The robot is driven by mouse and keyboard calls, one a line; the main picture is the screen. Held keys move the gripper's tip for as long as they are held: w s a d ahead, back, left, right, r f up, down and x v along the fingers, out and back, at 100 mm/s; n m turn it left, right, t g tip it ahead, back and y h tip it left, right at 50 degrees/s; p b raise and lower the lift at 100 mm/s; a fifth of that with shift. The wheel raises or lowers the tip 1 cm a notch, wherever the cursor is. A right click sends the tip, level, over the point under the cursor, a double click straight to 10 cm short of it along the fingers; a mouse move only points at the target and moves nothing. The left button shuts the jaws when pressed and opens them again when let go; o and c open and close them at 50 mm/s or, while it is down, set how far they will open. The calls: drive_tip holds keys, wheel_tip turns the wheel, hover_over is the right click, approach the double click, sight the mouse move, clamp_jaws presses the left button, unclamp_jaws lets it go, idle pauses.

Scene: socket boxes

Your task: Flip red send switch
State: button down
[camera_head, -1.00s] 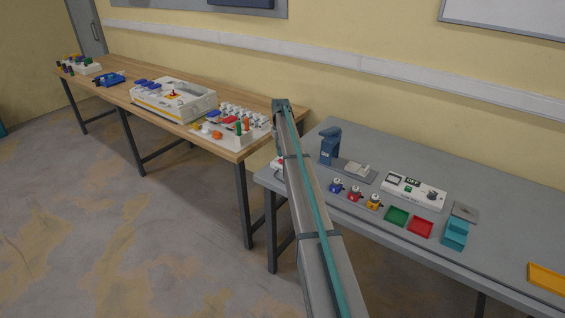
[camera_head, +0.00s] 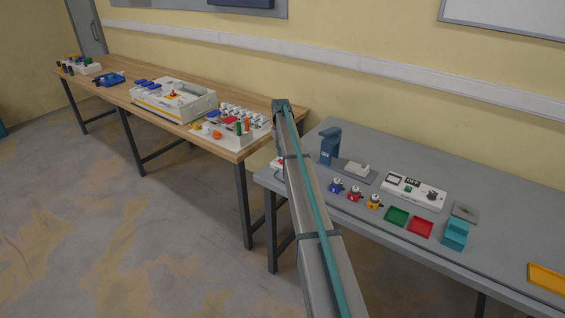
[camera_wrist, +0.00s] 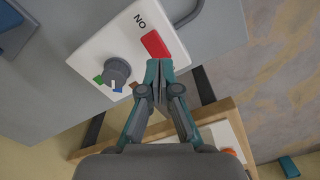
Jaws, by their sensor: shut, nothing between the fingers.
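The red switch (camera_wrist: 155,43) is a flat red rectangle on a white box (camera_wrist: 98,46) in the wrist view, beside upside-down letters that read ON. My gripper (camera_wrist: 160,68) is shut and empty. Its fingertips appear just below the red switch in the picture, over the box; I cannot tell whether they touch it. In the head view the white box (camera_head: 277,162) shows only in part at the left end of the grey table, mostly hidden by my arm.
A dark knob (camera_wrist: 117,70) with green, blue and orange marks sits on the same box. A grey curved handle or cable (camera_wrist: 187,12) is at its edge. The grey table (camera_head: 480,265) also carries a blue device (camera_head: 330,146); a wooden table (camera_head: 100,93) stands left.

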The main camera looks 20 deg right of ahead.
sight(281, 160)
drive_tip(key=shift+f+b, duration=0.5)
drive_tip(key=shift+f, duration=1.05)
idle(0.9)
drive_tip(key=shift+r, duration=0.15)
drive_tip(key=shift+r+p, duration=1.25)
drive_tip(key=shift+r, duration=2.1)
drive_tip(key=s+a+f, duration=0.9)
drive_tip(key=s+a, duration=0.2)
drive_tip(key=s, duration=0.2)
drive_tip(key=s+a+f, duration=0.4)
drive_tip(key=s+a, duration=0.2)
drive_tip(key=s, duration=0.6)
drive_tip(key=s+a+f, duration=0.3)
drive_tip(key=s+a, duration=0.3)
drive_tip(key=s, duration=0.6)
drive_tip(key=s+a+f, duration=0.4)
drive_tip(key=s+a, duration=0.2)
drive_tip(key=s, duration=0.6)
drive_tip(key=s+f+g, duration=0.2)
drive_tip(key=s+f, duration=0.5)
drive_tip(key=s, duration=0.2)
drive_tip(key=s+f+g+b, duration=0.1)
drive_tip(key=s+f+g, duration=0.1)
drive_tip(key=s+f, duration=0.4)
drive_tip(key=s+f+g+b, duration=0.1)
drive_tip(key=s+f, duration=0.6)
drive_tip(key=s, duration=0.7)
drive_tip(key=shift+s+f+g, duration=0.2)
drive_tip(key=shift+f+g, duration=0.1)
drive_tip(key=shift+g, duration=0.6)
